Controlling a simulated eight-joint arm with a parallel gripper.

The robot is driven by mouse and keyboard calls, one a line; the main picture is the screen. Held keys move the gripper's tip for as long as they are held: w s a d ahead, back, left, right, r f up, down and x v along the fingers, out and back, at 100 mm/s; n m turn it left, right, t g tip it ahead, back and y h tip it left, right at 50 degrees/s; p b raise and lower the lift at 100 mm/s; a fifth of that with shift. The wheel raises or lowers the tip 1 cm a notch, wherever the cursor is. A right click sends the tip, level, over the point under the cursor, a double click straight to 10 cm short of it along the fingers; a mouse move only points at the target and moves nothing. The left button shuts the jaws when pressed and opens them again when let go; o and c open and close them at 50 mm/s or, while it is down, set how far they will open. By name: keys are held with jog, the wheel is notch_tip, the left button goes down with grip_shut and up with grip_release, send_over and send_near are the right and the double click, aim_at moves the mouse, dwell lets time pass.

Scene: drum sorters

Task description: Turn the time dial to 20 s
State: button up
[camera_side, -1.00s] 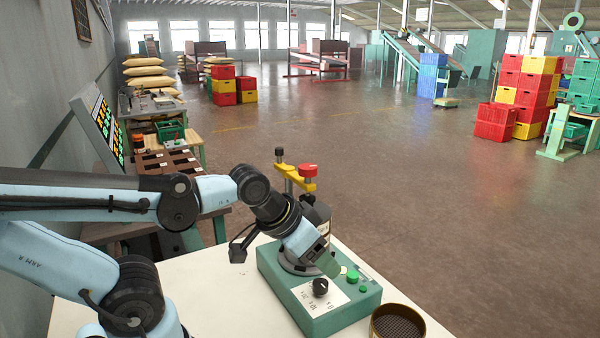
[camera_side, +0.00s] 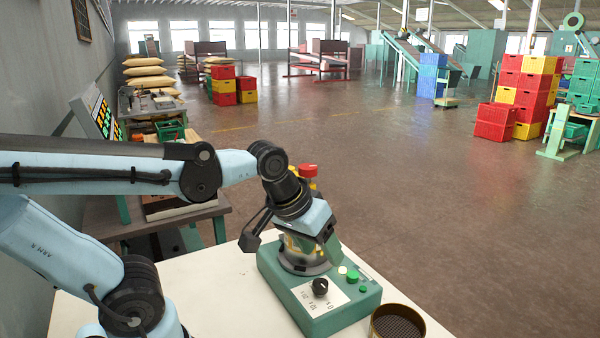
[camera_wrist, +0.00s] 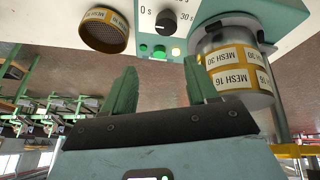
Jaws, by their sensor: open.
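The time dial (camera_side: 320,287) is a black knob on a white label plate on the front of the green shaker base (camera_side: 340,318). In the wrist view the dial (camera_wrist: 167,20) is at the top centre, with "0 s" and "30 s" printed near it. In the side view my gripper (camera_side: 332,244) is above the base, up and slightly right of the dial.
Green buttons (camera_wrist: 160,52) and a pale lamp (camera_side: 343,270) are beside the dial. A sieve stack (camera_wrist: 238,70) marked MESH 30 and MESH 16 stands close to one finger. A loose round sieve (camera_side: 398,324) is right of the base. The white tabletop (camera_side: 220,300) is clear at left.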

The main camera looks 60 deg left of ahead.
aim_at(321, 283)
notch_tip(321, 283, up, 5)
jog(key=w+n+g, duration=0.1)
jog(key=n+g, duration=0.4)
jog(key=n, duration=0.7)
jog(key=shift+a+f, duration=0.2)
jog(key=shift+f, duration=6)
jog(key=shift+c, duration=0.5)
jog(key=c, duration=1)
